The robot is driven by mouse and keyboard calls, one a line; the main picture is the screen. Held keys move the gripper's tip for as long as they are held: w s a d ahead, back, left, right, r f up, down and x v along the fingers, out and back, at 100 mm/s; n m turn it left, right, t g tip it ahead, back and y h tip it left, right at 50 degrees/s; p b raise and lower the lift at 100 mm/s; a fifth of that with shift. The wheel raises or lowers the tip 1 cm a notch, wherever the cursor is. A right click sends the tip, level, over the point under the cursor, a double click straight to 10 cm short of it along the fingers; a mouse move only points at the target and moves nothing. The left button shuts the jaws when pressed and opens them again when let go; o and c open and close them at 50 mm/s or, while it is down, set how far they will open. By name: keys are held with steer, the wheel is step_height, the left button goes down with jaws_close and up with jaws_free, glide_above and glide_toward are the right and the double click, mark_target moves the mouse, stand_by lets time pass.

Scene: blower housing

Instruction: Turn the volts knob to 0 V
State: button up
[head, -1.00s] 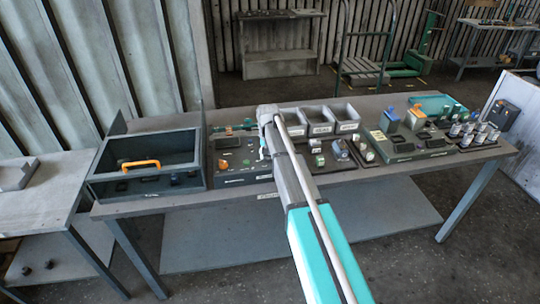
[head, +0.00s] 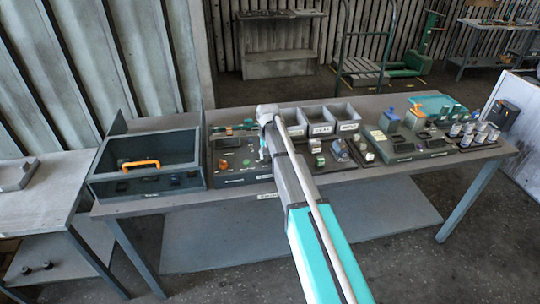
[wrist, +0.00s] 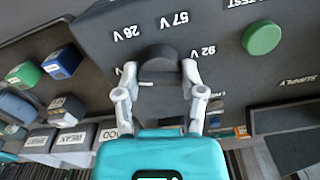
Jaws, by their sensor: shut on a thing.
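The volts knob (wrist: 158,58) is a dark round knob on a dark panel (wrist: 110,32) in the wrist view. Labels 28 V, 57 V and 92 V are printed around it and appear upside down. My gripper (wrist: 159,72) is shut on the knob, one pale finger on each side. In the head view the panel (head: 228,178) stands on the table, left of my arm, which hides part of it. The knob cannot be made out there.
A green button (wrist: 262,37) sits beside the knob on the panel. Green (wrist: 24,75) and blue (wrist: 62,62) blocks lie to its left in the wrist view.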

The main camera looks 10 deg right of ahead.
steer(key=o, duration=1.2)
steer(key=shift+s, duration=0.1)
steer(key=shift+c, duration=0.2)
steer(key=shift+r, duration=0.1)
steer(key=shift+r+p, duration=0.2)
steer(key=shift+p, duration=0.15)
step_height(320, 180, up, 13)
steer(key=m+p, duration=0.1)
steer(key=p, duration=1.2)
steer(key=shift+r, duration=0.15)
steer(key=shift+f, duration=0.2)
step_height(320, 180, down, 14)
steer(key=b, duration=1.3)
steer(key=shift+r+b, duration=0.25)
steer(key=shift+b, duration=0.1)
